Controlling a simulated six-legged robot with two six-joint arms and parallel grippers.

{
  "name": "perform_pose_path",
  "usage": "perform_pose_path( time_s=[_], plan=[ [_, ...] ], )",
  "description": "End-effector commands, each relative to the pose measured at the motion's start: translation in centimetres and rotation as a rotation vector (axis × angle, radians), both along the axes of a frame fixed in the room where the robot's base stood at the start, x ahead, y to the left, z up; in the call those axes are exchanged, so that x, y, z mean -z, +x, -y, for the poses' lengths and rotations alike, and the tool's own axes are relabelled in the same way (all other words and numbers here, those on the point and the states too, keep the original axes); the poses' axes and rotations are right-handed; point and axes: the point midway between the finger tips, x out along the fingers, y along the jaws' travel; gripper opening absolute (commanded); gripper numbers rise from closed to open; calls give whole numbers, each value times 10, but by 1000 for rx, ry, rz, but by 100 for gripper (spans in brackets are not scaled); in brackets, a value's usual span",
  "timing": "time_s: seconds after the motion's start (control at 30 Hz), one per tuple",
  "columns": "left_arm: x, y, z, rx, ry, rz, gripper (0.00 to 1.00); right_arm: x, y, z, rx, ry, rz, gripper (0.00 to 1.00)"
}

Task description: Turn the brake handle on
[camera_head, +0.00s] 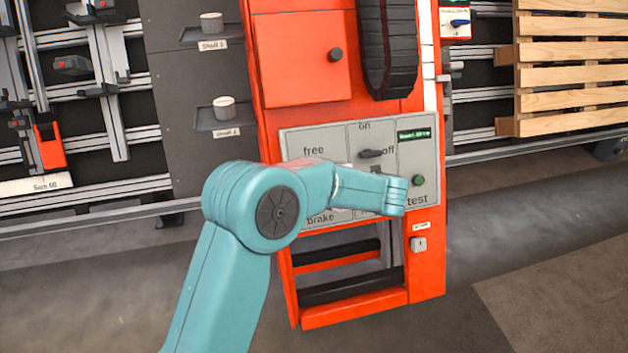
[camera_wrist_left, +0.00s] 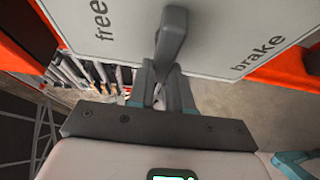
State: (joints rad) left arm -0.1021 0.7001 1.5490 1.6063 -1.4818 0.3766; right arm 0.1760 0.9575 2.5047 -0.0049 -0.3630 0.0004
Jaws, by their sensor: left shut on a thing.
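The brake handle (camera_wrist_left: 172,38) is a dark grey lever on the light grey control panel (camera_head: 292,141). In the left wrist view it stands between the printed words "free" and "brake", pointing straight at neither. My left gripper (camera_wrist_left: 165,78) is shut on the lever, with one finger on each side of it. In the head view my teal left arm covers the brake handle and the gripper. The words "free" and "brake" show above and below the arm. My right gripper is in neither view.
The panel sits on an orange cabinet (camera_head: 427,270). Shelves with small cylinders (camera_head: 224,108) stand left, wooden pallets (camera_head: 575,77) right.

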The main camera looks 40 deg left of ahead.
Motion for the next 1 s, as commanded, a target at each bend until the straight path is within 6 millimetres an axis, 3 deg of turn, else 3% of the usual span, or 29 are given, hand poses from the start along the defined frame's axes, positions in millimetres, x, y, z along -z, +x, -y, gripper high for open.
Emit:
perform_pose_path(
  time_s=[0.43,0.47,0.5,0.53,0.83,1.0],
  plan=[
    [1,0,1,-5,-11,9,0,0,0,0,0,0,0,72],
    [1,0,1,-5,-11,9,26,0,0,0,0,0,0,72],
    [1,0,1,-5,-11,9,39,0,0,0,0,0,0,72],
    [1,0,1,-5,-11,8,45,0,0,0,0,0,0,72],
    [0,0,1,-5,-8,9,45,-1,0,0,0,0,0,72],
    [-11,-2,20,0,-8,9,45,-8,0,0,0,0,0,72]
  ],
)
